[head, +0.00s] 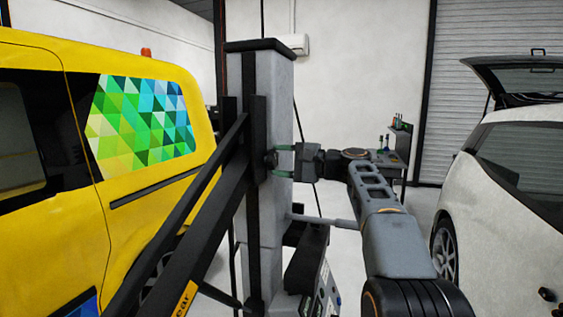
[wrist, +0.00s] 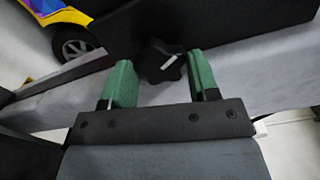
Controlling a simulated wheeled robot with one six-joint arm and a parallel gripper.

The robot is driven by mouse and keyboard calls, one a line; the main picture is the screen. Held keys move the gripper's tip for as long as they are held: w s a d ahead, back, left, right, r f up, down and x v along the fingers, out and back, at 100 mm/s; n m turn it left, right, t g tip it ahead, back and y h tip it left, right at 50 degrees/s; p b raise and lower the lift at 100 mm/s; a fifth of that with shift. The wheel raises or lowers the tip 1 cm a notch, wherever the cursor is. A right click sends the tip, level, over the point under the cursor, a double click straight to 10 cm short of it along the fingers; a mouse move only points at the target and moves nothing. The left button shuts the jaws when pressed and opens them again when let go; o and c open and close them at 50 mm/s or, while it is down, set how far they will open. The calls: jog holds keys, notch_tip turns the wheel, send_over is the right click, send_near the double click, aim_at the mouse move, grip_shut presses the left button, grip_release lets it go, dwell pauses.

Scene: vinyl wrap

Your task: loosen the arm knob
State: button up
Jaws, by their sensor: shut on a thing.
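The arm knob (wrist: 163,62) is black and lobed with a white mark on its face. In the wrist view it sits between the tips of the green fingers of my gripper (wrist: 161,82). In the head view the knob (head: 271,159) shows small and dark at the side of the grey column, with the green fingers of my gripper (head: 281,161) reaching to it from the right. My gripper is shut on the knob. The exact contact points are hard to see.
The grey column (head: 266,215) with dark slanted arms (head: 196,225) stands close on the left. A yellow van (head: 60,170) is beyond it. A white car (head: 510,190) with its hatch up stands at the right. A small workbench (head: 396,150) is at the back.

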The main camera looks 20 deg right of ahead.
jog(key=o, duration=0.9)
jog(key=b+v, duration=0.1)
jog(key=v, duration=1.2)
jog(key=shift+s+d, duration=0.25)
jog(key=shift+d, duration=0.1)
